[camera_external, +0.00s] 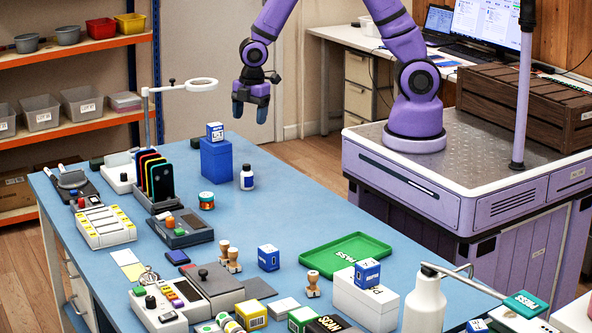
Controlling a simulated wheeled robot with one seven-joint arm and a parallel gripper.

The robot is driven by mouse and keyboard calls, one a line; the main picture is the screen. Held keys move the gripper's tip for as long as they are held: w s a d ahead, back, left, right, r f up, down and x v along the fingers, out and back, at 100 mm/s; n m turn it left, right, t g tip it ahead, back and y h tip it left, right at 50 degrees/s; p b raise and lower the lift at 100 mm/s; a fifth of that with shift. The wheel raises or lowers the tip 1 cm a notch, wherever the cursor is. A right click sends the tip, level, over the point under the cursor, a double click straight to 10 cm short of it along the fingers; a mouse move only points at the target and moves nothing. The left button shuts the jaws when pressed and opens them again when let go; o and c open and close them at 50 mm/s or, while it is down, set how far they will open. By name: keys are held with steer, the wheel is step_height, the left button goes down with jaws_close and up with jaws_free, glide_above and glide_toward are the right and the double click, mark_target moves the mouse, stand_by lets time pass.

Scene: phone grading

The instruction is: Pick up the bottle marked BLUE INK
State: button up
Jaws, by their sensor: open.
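A small white bottle (247,179) with a dark cap and a blue label band stands upright on the blue table, near its far edge. The lettering is too small to read, but it is the only small ink-type bottle that I can make out. My gripper (250,112) hangs in the air with its fingers pointing down. It shows above the bottle in the picture, clear of it. The jaws are open and empty.
A blue block (216,160) with a small blue-and-white box (215,131) on top stands just left of the bottle. A small jar (206,201) is in front. A magnifier lamp ring (201,85) reaches in from the left. Table right of the bottle is clear towards the green tray (309,257).

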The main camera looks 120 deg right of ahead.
steer(key=n, duration=0.1)
glide_above(246, 165)
steer(key=shift+g+y, duration=0.3)
steer(key=f, duration=0.8)
steer(key=shift+s+f, duration=0.25)
steer(key=shift+f, duration=0.15)
steer(key=shift+w+d+f, duration=0.1)
steer(key=shift+f, duration=5.3)
steer(key=shift+c, duration=0.2)
steer(key=c, duration=1)
